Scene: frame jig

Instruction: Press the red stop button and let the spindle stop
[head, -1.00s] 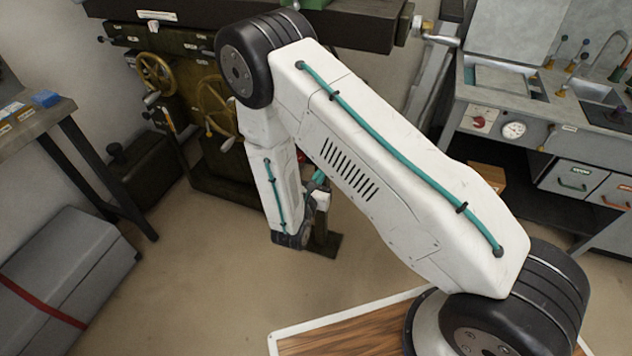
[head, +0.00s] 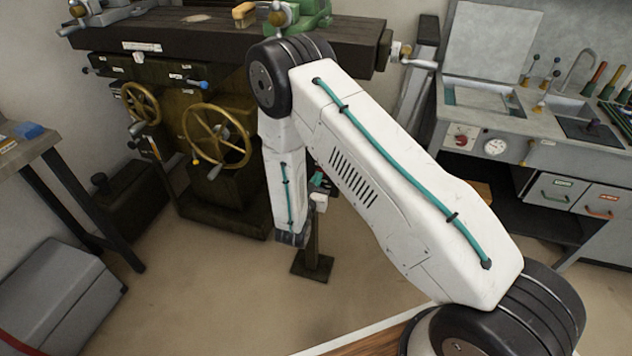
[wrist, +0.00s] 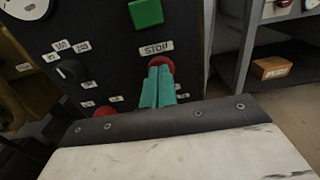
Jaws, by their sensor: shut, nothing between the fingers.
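The red stop button (wrist: 166,63) shows in the wrist view on a dark panel (wrist: 105,35), just below a label reading STOP. My gripper (wrist: 159,72) has teal fingers held together, with nothing between them. The fingertips overlap the lower left part of the button. I cannot tell whether they touch it or whether it is pressed in. In the head view my own arm hides most of the gripper and the button. I cannot make out the spindle or whether it turns.
A green button (wrist: 145,12) sits above STOP, and another red part (wrist: 104,110) lies low on the panel. A dark knob (wrist: 70,71) is at left. In the head view a brass handwheel machine (head: 217,136) stands behind my arm, and a sink bench (head: 480,115) is at right.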

